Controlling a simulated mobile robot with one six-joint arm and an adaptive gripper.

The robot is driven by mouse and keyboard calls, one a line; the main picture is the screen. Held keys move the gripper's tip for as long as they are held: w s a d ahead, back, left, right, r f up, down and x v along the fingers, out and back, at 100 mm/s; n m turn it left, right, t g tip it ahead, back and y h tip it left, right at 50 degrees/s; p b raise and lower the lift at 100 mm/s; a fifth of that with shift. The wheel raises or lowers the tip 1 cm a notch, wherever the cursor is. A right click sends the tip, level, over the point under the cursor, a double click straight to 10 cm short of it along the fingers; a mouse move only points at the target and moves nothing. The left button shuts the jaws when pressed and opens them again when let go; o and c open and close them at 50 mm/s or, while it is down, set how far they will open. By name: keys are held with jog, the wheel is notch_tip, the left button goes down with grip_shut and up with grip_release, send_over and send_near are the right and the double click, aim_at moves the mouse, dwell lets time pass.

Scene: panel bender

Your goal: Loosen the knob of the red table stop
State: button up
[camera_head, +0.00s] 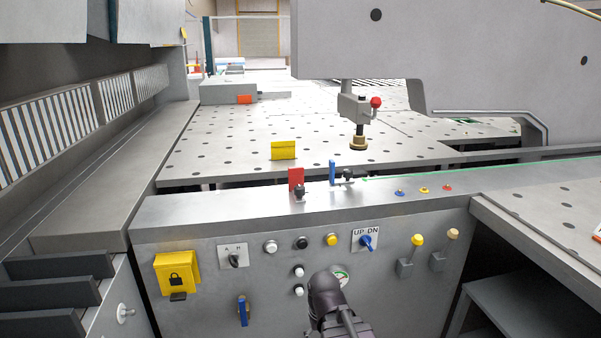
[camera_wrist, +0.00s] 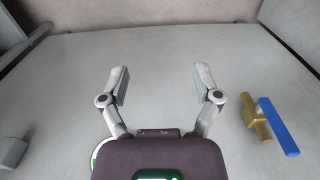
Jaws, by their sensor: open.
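The red table stop (camera_head: 296,179) stands upright on the front ledge of the machine in the head view. Its small dark knob (camera_head: 299,193) sits low on its front side. My gripper (camera_wrist: 162,88) is open in the wrist view, with its two fingers apart and nothing between them. A plain grey panel face lies behind the fingers. In the head view the dark end of my arm is in front of the control panel, below and to the right of the red stop; the fingers cannot be made out there. The red stop is not in the wrist view.
A blue stop (camera_head: 332,172) with a dark knob stands right of the red one. A yellow block (camera_head: 283,150) is behind. The panel (camera_head: 205,235) carries buttons, switches and two levers. A brass valve with a blue handle (camera_wrist: 280,127) is near my gripper's right side.

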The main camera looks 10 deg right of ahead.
notch_tip(320, 180, up, 29)
jog(key=w+p, duration=0.2)
jog(key=p, duration=2.6)
notch_tip(320, 180, up, 15)
jog(key=m+p, duration=1.5)
send_over(300, 186)
jog(key=shift+s+r, duration=0.1)
jog(key=shift+f+b, duration=0.25)
jog(key=shift+b, duration=0.15)
notch_tip(300, 186, down, 13)
jog(key=b, duration=1.3)
jog(key=shift+f, duration=0.15)
